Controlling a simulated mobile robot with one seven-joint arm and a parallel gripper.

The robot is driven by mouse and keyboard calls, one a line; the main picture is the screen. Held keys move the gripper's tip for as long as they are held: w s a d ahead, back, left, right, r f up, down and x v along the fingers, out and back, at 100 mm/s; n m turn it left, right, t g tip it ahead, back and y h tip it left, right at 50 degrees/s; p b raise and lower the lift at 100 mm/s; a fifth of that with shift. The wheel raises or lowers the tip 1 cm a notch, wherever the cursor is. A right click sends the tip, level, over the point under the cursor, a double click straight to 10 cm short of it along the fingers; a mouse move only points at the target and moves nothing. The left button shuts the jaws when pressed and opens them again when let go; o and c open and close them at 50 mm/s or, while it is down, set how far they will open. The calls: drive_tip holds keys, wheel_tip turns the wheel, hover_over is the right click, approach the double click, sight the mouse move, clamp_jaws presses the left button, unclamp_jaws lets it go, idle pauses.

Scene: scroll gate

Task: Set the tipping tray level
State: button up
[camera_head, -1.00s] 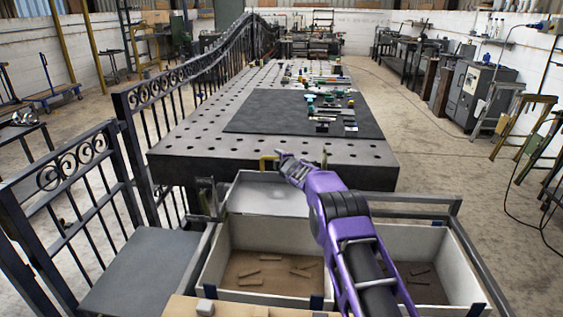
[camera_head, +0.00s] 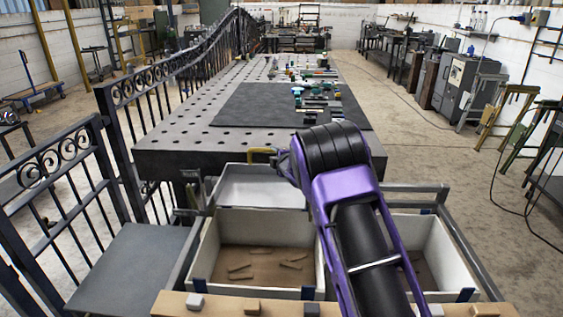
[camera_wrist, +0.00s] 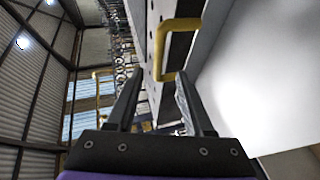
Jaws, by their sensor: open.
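The tray (camera_head: 262,187) is a pale metal pan between the near edge of the dark worktable and the white bins. How far it tilts is hard to tell. In the wrist view a bent yellow handle (camera_wrist: 160,42) lies just beyond the fingertips, and a broad pale surface, probably the tray (camera_wrist: 262,85), fills the right side. My gripper (camera_wrist: 159,84) is open with nothing seen between its fingers. The handle's lower end appears close to the right fingertip; contact is unclear.
White bins (camera_head: 208,252) with small brown pieces stand in front of the tray. The perforated worktable (camera_head: 190,138) behind carries a dark mat (camera_head: 240,107) with tools. An iron railing (camera_head: 60,180) and a grey plate (camera_head: 130,265) are at left.

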drive_tip(key=v, duration=0.7)
